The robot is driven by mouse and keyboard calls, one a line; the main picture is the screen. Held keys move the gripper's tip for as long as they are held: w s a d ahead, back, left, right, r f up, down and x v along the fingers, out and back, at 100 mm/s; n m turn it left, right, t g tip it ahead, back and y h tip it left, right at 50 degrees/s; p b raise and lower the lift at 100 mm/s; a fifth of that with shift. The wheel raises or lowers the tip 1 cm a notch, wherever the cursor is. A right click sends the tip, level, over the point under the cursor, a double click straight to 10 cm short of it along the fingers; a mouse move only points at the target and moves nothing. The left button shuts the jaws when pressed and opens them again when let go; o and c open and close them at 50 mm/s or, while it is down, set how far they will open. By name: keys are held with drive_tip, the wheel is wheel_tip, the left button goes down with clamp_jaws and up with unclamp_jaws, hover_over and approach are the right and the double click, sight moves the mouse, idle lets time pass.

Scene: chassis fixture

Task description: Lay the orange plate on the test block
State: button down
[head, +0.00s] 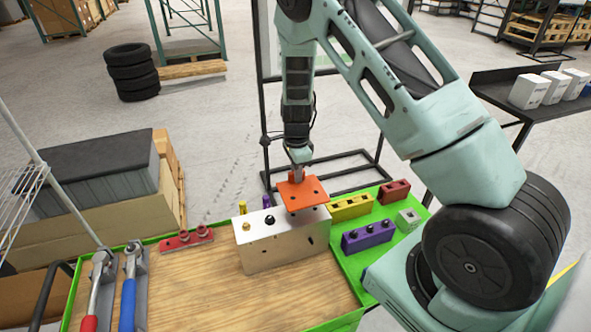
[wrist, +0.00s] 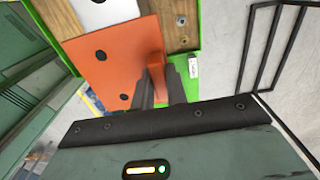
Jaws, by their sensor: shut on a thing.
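The orange plate (head: 303,193) is a flat square with dark holes and an upright orange tab. My gripper (head: 298,172) is shut on the tab, which shows between its fingers in the wrist view (wrist: 158,82). The plate (wrist: 108,62) hangs over the right end of the test block (head: 285,238), a pale block with a silver top and dark holes in its front. A black knob and a brass knob stand on the block's left top. In the wrist view a pale strip of the block (wrist: 105,12) shows beyond the plate. I cannot tell whether plate and block touch.
The wooden bench top (head: 205,285) is clear in front of the block. A yellow block (head: 350,207), a purple block (head: 368,236) and a red block (head: 394,193) stand on the green area at right.

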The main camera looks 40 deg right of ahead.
sight(297, 185)
drive_tip(key=shift+f+b, duration=1.7)
drive_tip(key=shift+f, duration=0.7)
drive_tip(key=shift+f, duration=0.15)
drive_tip(key=shift+f+b, duration=0.45)
drive_tip(key=shift+f, duration=0.1)
drive_tip(key=c, duration=1.3)
unclamp_jaws()
wheel_tip(297, 185, up, 9)
drive_tip(key=p, duration=0.7)
drive_tip(key=shift+r, duration=0.1)
